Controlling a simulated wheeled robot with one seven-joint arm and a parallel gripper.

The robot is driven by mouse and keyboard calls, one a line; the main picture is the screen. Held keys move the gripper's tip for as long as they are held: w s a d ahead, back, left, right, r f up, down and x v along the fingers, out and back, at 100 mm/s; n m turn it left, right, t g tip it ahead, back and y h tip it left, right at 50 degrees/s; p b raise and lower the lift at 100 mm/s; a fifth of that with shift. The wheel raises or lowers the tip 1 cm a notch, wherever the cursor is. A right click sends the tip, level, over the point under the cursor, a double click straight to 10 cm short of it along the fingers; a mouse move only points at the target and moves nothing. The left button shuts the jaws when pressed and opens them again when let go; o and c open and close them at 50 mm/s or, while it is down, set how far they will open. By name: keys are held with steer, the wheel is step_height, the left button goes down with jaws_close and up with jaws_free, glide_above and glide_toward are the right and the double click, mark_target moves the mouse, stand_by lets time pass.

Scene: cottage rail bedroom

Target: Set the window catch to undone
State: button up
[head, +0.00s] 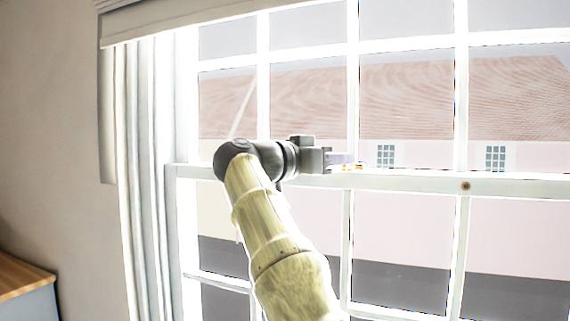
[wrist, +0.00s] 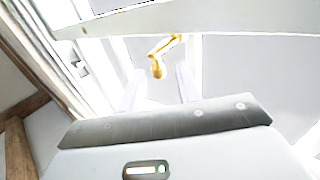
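The window catch is a small brass lever with a rounded knob. In the wrist view the catch (wrist: 158,66) lies just beyond my fingertips, its knob lined up with the gap between them. In the head view the catch (head: 355,167) is a small yellow spot on the window's middle rail, partly hidden by my gripper. My gripper (head: 342,159) is at the rail, coming from the left. I cannot tell whether the knob touches either finger.
The sash window's middle rail (head: 420,182) runs across behind the catch, with thin white glazing bars above and below. A curtain (head: 145,180) hangs at the left under a blind (head: 190,18). A wooden-topped cabinet (head: 22,275) stands at the lower left.

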steer(key=v, duration=1.4)
steer(key=shift+s+a, duration=0.25)
